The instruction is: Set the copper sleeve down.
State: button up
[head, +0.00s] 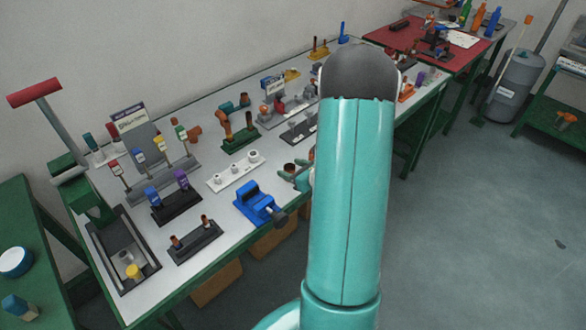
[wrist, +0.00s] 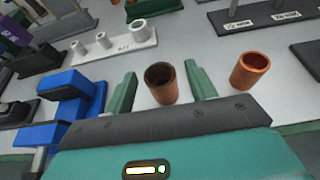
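A brown copper sleeve (wrist: 161,84) with a dark hollow top stands upright between the two green fingers of my gripper (wrist: 162,87) in the wrist view. A strip of grey bench shows on each side of it, so the fingers look open and not touching it. Its base is close to the gripper's dark front edge, and it appears to stand on the bench. A second, brighter copper sleeve (wrist: 249,71) stands upright to the right, outside the fingers. In the head view, my gripper (head: 301,176) is partly hidden behind my arm, beside a brown sleeve (head: 290,168).
A blue vise (head: 257,204) stands close to the left of my gripper. A white stand with grey pieces (head: 236,173) lies behind it. A black two-post rack (head: 196,243) and an open tray (head: 119,246) are further left. Some bare bench (wrist: 205,45) lies behind the sleeves.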

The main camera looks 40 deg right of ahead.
jog(key=shift+r, duration=0.1)
jog(key=shift+s+r, duration=0.15)
jog(key=shift+s, duration=0.05)
jog(key=v, duration=1.2)
jog(key=w+a+r+n+g+y, duration=0.1)
jog(key=a+r+n+g+y, duration=0.35)
jog(key=a+n, duration=0.6)
jog(key=w+a+r+n+g+y, duration=0.25)
jog(key=a+r+n, duration=0.45)
jog(key=a, duration=0.7)
jog(key=s+a+r+n+g+h, duration=0.1)
jog(key=s+a+r+n+h, duration=0.5)
jog(key=n, duration=1.2)
notch_tip(320, 180, up, 3)
jog(key=shift+s+a+f+h, duration=0.1)
jog(key=shift+s+a+h, duration=0.3)
jog(key=shift+s+h, duration=0.45)
jog(key=shift+s, duration=0.15)
